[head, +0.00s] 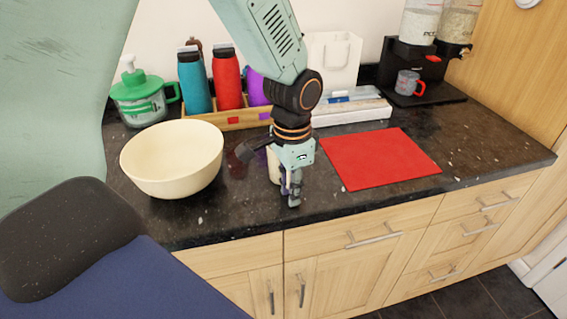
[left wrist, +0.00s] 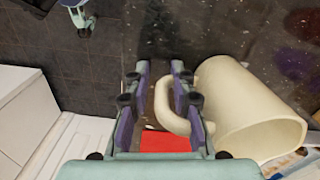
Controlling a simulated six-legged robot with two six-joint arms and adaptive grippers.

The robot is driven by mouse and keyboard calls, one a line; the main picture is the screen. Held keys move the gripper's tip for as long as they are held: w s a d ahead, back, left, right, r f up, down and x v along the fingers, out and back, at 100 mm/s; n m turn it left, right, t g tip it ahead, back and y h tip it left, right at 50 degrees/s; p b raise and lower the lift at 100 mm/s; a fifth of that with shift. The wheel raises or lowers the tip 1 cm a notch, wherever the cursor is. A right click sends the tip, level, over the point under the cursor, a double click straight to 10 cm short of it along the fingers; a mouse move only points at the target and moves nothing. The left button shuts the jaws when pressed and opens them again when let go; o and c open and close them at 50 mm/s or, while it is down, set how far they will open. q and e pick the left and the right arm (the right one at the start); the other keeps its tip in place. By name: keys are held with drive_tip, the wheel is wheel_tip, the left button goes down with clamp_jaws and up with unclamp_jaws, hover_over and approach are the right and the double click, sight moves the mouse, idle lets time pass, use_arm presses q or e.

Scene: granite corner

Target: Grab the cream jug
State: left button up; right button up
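The cream jug (left wrist: 250,112) fills the right of the left wrist view, with its wide mouth toward the lower right. In the head view only a sliver of the jug (head: 273,165) shows, as my arm hides the rest. My left gripper (head: 291,192) is low beside it over the counter. In the left wrist view my left gripper (left wrist: 160,82) is open, with the jug's curved handle between its fingers. A gap shows between the left finger and the handle. A small teal part at the top left may be my right gripper (left wrist: 82,18); its fingers are unclear.
A cream bowl (head: 172,158) stands left of my gripper, and a red mat (head: 380,158) lies to the right. Behind are a wooden tray (head: 205,124) with bottles, a green-lidded container (head: 140,99) and a white box (head: 350,112). The counter's front edge is close.

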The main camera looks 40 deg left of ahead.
use_arm(q)
drive_tip(key=shift+s+r, duration=0.15)
drive_tip(key=shift+c, duration=0.3)
drive_tip(key=shift+s, duration=0.1)
drive_tip(key=shift+c, duration=0.8)
drive_tip(key=shift+w, duration=0.2)
clamp_jaws()
